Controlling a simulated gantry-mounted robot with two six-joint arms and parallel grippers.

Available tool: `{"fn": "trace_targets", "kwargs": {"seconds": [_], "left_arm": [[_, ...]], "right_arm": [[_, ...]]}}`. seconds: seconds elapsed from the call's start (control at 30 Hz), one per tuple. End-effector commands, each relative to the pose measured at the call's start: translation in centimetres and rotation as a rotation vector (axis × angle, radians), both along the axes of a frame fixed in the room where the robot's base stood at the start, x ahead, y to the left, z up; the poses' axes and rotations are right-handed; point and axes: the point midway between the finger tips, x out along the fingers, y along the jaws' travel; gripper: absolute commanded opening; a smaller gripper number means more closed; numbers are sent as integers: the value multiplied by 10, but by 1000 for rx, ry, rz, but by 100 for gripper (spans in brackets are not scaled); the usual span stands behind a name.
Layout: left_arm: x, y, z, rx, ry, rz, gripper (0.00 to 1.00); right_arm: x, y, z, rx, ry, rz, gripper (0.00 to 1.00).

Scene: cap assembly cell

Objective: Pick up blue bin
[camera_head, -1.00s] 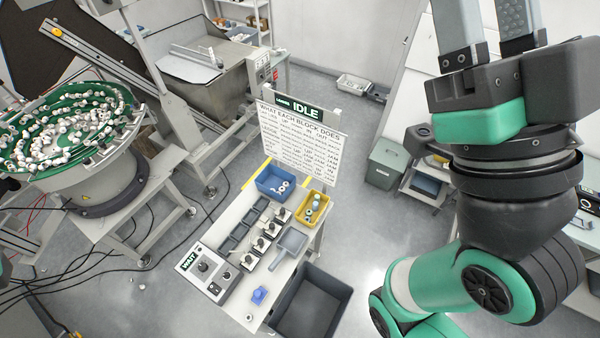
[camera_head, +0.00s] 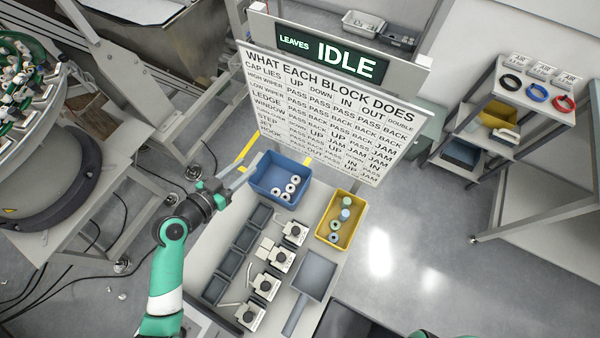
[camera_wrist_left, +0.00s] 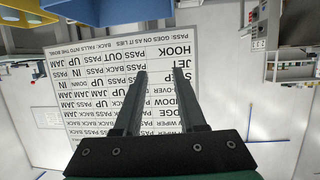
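The blue bin (camera_head: 270,164) stands at the back left of the work table in the head view and holds several white ring-shaped caps. My left gripper (camera_head: 247,169) reaches in from the left, with its fingers beside the bin's left wall. I cannot tell whether they touch it. In the left wrist view the two fingers (camera_wrist_left: 160,72) are apart with nothing between them. A blue surface, apparently the bin (camera_wrist_left: 110,10), fills part of that view's top edge. My right gripper is not in view.
A yellow bin (camera_head: 331,240) with several round parts stands right of the blue bin. A large sign board (camera_head: 330,110) rises behind both. Dark trays (camera_head: 233,264), small block fixtures (camera_head: 281,258) and a grey scoop (camera_head: 314,274) occupy the table in front.

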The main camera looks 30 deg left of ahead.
Motion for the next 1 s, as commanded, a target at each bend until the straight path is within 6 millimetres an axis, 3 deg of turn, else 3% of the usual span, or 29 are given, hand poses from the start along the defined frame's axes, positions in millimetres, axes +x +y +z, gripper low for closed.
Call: {"fn": "trace_targets", "kwargs": {"seconds": [0.03,0.1,0.2,0.4,0.7,1.0], "left_arm": [[-13,5,-38,-18,29,28,40],[-25,10,-60,-35,53,57,40],[-34,17,-75,-45,67,85,40],[-31,21,-73,-42,64,93,40],[17,22,-93,-40,63,89,40],[33,24,-98,-42,63,91,40]], "right_arm": [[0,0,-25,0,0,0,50],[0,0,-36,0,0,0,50],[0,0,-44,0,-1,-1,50],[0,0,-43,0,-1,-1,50],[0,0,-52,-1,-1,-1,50],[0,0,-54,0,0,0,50]]}}
